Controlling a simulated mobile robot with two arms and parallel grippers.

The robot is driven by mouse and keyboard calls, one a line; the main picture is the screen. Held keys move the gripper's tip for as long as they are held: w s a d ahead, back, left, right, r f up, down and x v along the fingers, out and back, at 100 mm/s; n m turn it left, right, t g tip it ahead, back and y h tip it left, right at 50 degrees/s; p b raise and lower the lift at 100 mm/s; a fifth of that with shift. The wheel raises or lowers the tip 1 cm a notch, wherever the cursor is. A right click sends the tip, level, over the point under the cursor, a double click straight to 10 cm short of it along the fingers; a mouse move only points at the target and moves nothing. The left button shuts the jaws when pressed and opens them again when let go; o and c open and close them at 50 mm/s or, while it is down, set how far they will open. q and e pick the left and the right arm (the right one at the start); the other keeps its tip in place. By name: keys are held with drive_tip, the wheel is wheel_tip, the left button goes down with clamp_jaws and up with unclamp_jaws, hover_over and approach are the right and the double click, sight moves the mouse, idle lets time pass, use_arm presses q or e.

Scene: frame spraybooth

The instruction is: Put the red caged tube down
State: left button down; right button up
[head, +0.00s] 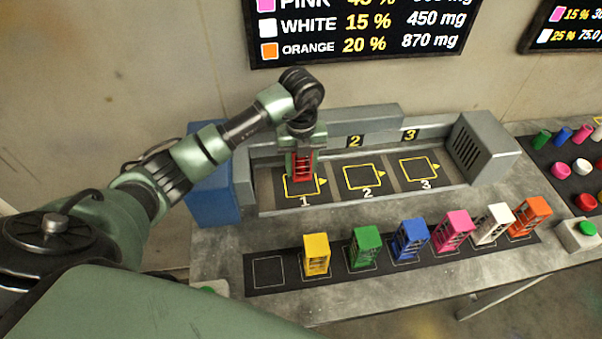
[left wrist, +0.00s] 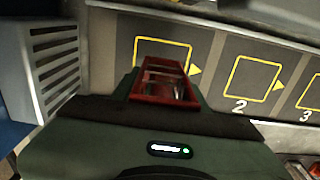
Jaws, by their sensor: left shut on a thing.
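My left gripper (head: 302,145) reaches in from the left, points down and is shut on the red caged tube (head: 303,167). The tube is upright at marked square 1 (head: 289,192) in the grey booth, at its left end. In the left wrist view the red cage (left wrist: 165,80) sticks out beyond the gripper body and overlaps the yellow outline of square 1 (left wrist: 139,48). I cannot tell whether its base touches the floor of the booth. Squares 2 (head: 362,177) and 3 (head: 419,169) are empty. My right gripper is not in view.
A black strip (head: 268,272) in front holds yellow, green, blue, pink, white and orange caged tubes; its leftmost outlined spot is bare. A vented grey block (head: 484,150) closes the booth's right end. A blue box (head: 213,195) stands left. A green button box (head: 578,236) is far right.

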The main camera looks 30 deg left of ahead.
sight(301, 185)
use_arm(q)
wheel_tip(301, 185, down, 4)
drive_tip(key=shift+r+p, duration=0.15)
drive_tip(key=shift+p, duration=0.2)
drive_tip(key=shift+f, duration=0.3)
drive_tip(key=shift+f, duration=0.15)
drive_tip(key=c, duration=0.8)
unclamp_jaws()
drive_tip(key=shift+o, duration=0.2)
